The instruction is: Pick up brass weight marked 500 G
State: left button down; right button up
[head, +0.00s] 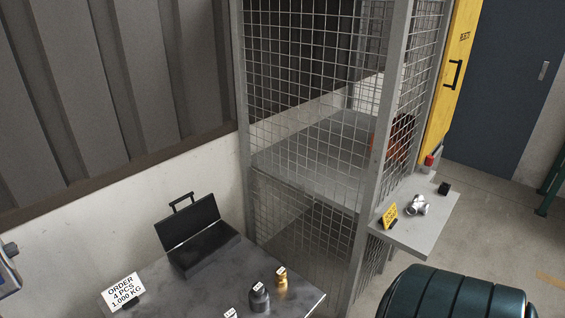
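A brass-coloured weight (281,283) stands upright near the right end of the dark workbench (205,289), at the bottom of the head view. It has a small white tag on top, too small to read for certain. A dark grey weight (259,300) with a similar tag stands just left of it and nearer. Another small white tag (230,313) shows at the bottom edge; what it sits on is cut off.
An open black case (189,231) stands at the back of the bench, with an order sign (123,291) to its left. A wire-mesh cage (300,120) rises behind. A grey shelf (425,225) holds a silvery casting (418,205) and a yellow sign (389,216). A dark green rounded object (455,295) is at lower right.

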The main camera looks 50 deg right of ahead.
aim_at(281, 278)
jog(key=z, duration=1.55)
